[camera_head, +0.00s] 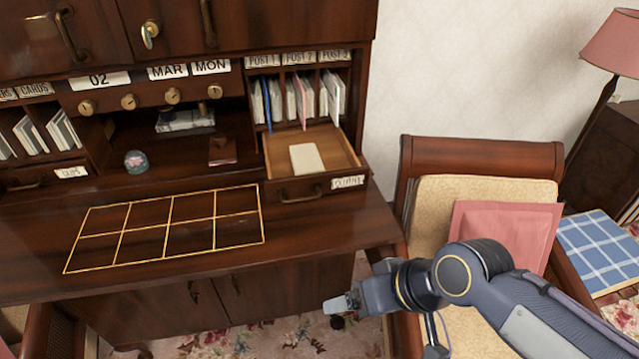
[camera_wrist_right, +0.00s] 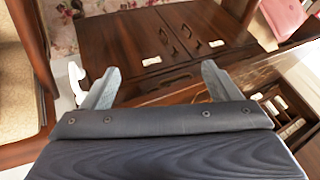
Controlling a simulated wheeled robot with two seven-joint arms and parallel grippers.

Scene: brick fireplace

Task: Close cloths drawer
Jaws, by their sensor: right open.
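A small wooden drawer (camera_head: 268,169) stands pulled out under the right pigeonholes of the dark wood desk. Its front has a dark handle (camera_head: 302,196) and a white label (camera_head: 347,183) whose writing is too small to read surely. A cream folded item (camera_head: 306,158) lies inside it. My right gripper (camera_head: 345,304) is in front of and below the desktop's right edge, well apart from the drawer. In the right wrist view my right gripper (camera_wrist_right: 160,72) has its fingers spread with nothing between them. My left gripper is not in view.
The desktop (camera_head: 330,228) carries a gold-lined grid (camera_head: 165,228) and is otherwise mostly clear near the drawer. Lower cabinet doors (camera_head: 215,300) are shut. A chair (camera_head: 480,160) with a pink cushion (camera_head: 500,235) stands to the right. A glass paperweight (camera_head: 136,161) sits at the left.

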